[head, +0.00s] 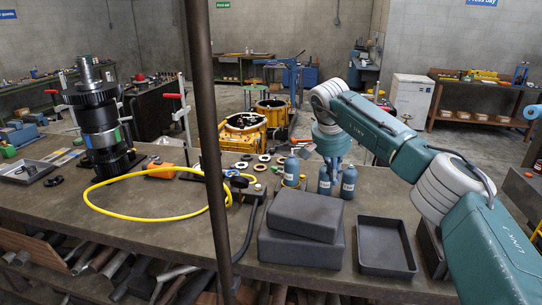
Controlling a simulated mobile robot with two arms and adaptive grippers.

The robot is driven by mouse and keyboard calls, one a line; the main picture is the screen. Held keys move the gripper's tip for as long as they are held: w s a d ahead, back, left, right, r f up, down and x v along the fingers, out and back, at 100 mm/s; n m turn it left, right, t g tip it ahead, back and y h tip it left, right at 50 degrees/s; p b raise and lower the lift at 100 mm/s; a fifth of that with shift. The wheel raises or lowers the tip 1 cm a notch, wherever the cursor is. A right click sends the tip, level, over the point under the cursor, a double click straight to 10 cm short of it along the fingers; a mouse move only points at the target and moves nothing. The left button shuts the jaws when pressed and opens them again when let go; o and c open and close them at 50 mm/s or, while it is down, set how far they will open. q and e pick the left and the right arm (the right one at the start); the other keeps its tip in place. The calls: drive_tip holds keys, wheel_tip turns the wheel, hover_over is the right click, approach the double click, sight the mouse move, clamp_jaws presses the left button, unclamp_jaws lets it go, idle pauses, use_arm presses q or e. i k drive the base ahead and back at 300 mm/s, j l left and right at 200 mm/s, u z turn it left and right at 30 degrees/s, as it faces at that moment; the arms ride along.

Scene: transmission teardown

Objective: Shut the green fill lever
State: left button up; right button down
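I cannot clearly pick out the fill lever. My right arm reaches in from the right, and my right gripper (332,168) points down over the bench among the grey-blue bottles. Its fingers are small and partly merged with the bottles, so their opening is unclear. It is far to the right of the green handle. My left gripper is not in view.
The bench (385,190) holds a tall gear stack (100,125), a yellow hose (140,217), grey-blue bottles (348,182), dark grey blocks (300,245) and an empty black tray (385,247). A dark upright pole (212,150) crosses the view. Yellow housings (243,132) stand behind.

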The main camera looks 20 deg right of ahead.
sight(276, 168)
drive_tip(key=i, duration=1.55)
